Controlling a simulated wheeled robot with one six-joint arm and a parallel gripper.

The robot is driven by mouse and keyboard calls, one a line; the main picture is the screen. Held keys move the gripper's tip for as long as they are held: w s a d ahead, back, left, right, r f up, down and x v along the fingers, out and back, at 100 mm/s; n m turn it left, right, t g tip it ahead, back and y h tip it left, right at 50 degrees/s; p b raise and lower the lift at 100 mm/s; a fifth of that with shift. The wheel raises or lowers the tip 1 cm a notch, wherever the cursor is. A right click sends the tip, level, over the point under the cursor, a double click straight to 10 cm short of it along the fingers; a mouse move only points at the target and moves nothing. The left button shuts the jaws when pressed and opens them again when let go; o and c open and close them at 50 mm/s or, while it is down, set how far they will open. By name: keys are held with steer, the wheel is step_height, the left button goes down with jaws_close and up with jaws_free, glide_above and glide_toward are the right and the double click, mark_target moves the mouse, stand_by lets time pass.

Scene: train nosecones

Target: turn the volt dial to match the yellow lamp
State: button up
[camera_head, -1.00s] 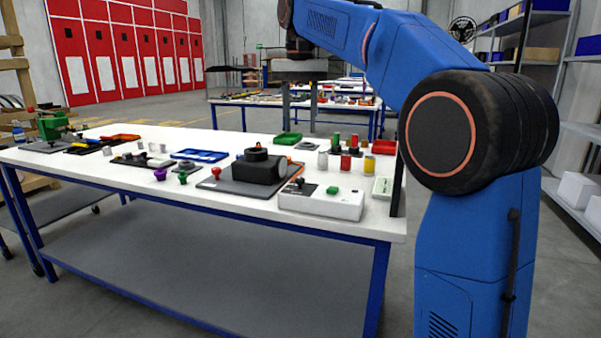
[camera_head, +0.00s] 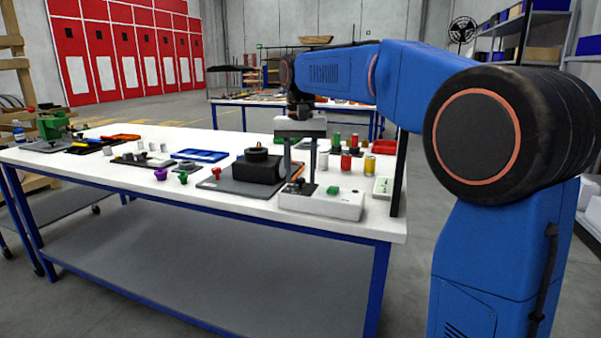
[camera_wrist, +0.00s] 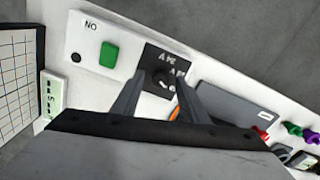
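The volt dial (camera_wrist: 161,78) is a small dark knob on a black plate with white markings, too small to read surely. The plate lies on top of a white box (camera_head: 320,206), which also has a green button (camera_head: 333,190). My gripper (camera_head: 299,181) points down over the dial end of the box. In the wrist view its two fingers (camera_wrist: 163,82) are spread, one on each side of the dial, with a gap visible. I cannot tell whether they touch it. I cannot pick out a lit yellow lamp; a yellow cylinder (camera_head: 369,166) stands behind the box.
A black round fixture (camera_head: 257,167) on a grey board stands left of the box. Red and green cylinders stand behind it. A white card with green marks (camera_head: 382,187) and a dark upright panel (camera_head: 399,180) are at the right. Purple (camera_head: 160,174) and green knobs lie left.

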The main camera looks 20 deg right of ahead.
steer(key=shift+c, duration=0.2)
jaws_close()
steer(key=shift+n, duration=0.4)
steer(key=n, duration=0.4)
steer(key=shift+n, duration=0.3)
steer(key=n, duration=1.1)
steer(key=shift+n, duration=0.4)
steer(key=n, duration=0.6)
steer(key=shift+n, duration=0.3)
